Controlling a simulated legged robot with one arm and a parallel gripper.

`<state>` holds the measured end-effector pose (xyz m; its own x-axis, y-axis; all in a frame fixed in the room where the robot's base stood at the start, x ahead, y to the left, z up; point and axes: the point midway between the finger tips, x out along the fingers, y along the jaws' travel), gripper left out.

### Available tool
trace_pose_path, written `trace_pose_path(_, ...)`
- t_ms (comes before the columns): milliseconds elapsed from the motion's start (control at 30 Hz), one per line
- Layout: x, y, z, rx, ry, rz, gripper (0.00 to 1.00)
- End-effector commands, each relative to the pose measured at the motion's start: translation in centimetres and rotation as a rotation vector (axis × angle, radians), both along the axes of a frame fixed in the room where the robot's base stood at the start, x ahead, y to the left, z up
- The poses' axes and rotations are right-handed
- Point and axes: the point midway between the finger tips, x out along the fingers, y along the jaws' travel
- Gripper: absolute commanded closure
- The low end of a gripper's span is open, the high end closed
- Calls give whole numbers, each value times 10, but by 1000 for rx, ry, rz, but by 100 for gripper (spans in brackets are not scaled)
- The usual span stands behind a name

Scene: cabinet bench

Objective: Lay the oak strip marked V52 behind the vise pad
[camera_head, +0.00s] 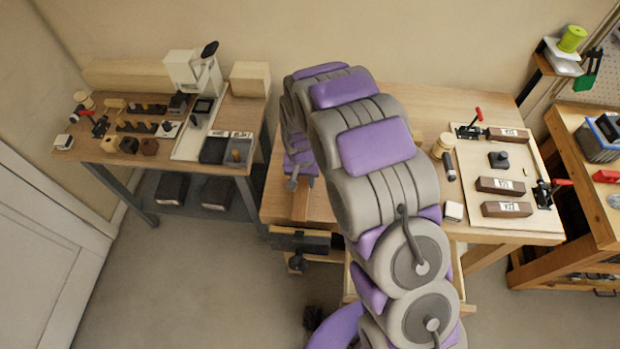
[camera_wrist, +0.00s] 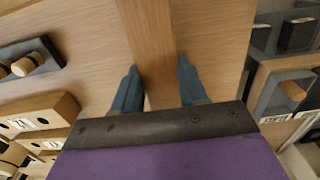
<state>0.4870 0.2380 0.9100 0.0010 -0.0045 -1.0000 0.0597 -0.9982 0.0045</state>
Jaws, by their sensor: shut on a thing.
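My gripper (camera_wrist: 157,75) is shut on a plain brown wooden strip (camera_wrist: 152,40), which runs between its two blue fingers and up out of the wrist view. No mark shows on the visible face of the strip, so I cannot read V52. In the head view the strip (camera_head: 301,204) shows below my gripper, over the left end of the main bench. The dark vise (camera_head: 300,243) is at the bench's front left edge, just below the strip. I cannot make out its pad or tell whether the strip touches it. My arm hides much of the bench middle.
A board (camera_head: 465,160) on the bench's right holds dark labelled blocks (camera_head: 507,209) and red-handled clamps (camera_head: 550,190). A side table (camera_head: 95,150) at left carries tools and small parts. Light labelled blocks (camera_wrist: 40,122) lie left of my gripper in the wrist view. Floor between the tables is clear.

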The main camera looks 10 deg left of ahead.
Motion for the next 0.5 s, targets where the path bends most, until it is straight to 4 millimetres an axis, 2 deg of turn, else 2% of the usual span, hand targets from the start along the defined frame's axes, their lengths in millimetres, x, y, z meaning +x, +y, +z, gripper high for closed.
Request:
trace_pose_path(333,-1,-19,6,20,1,-4,97)
trace_pose_path(500,-1,-19,5,16,1,-4,97)
